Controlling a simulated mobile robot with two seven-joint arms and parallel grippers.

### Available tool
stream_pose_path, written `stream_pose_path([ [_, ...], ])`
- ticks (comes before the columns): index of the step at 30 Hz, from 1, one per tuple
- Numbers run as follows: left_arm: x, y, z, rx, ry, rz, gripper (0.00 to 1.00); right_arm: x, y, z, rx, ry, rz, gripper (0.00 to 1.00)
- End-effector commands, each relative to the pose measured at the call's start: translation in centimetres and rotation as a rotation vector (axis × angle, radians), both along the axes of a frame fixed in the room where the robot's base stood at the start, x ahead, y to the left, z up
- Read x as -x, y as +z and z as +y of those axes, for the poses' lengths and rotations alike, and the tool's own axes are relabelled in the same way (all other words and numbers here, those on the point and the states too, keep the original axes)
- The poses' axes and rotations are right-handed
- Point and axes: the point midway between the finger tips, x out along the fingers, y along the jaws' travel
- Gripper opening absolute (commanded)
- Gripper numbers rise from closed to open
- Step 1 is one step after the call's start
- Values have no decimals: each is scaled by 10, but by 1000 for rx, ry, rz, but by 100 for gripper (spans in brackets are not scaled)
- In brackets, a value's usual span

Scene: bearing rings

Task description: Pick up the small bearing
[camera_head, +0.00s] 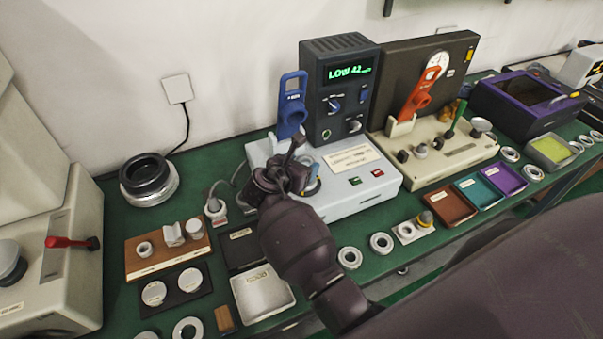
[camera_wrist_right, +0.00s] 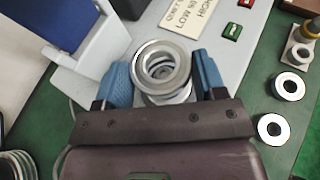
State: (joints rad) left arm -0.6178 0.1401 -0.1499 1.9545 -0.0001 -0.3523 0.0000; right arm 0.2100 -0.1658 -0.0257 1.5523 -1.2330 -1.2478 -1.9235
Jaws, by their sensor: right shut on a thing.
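My right gripper (camera_head: 298,178) is over the left part of the pale blue-grey tester with the LOW display. In the right wrist view its two blue fingers (camera_wrist_right: 165,82) stand on either side of a shiny metal bearing ring (camera_wrist_right: 153,51), and the gripper is shut on it. More round metal shows just below this ring, close to the tester's surface; I cannot tell whether the two are apart. In the head view the gripper mostly hides the ring. My left gripper is not in view.
The tester (camera_head: 345,200) has a dark display box (camera_head: 340,90) and a blue lever (camera_head: 292,105) behind the gripper. Loose rings (camera_head: 381,243) lie on the green bench in front. Brown, teal and purple trays (camera_head: 450,207) are to the right. A silver tray (camera_head: 262,293) is front left.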

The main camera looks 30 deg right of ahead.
Motion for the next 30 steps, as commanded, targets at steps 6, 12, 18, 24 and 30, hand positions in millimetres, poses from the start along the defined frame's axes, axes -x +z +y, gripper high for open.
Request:
stream_pose_path([
  [6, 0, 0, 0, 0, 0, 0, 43, -1, 60, 1, -1, 1, -8, 34],
  [12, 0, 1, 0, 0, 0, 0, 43, -1, 109, 0, -1, 2, -7, 34],
  [18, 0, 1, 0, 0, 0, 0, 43, -1, 144, 0, 0, 1, -4, 34],
  [24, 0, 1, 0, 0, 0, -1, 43, 0, 160, 0, 0, 0, -1, 34],
  [30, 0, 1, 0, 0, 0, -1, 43, -1, 165, -1, 1, 7, -2, 34],
])
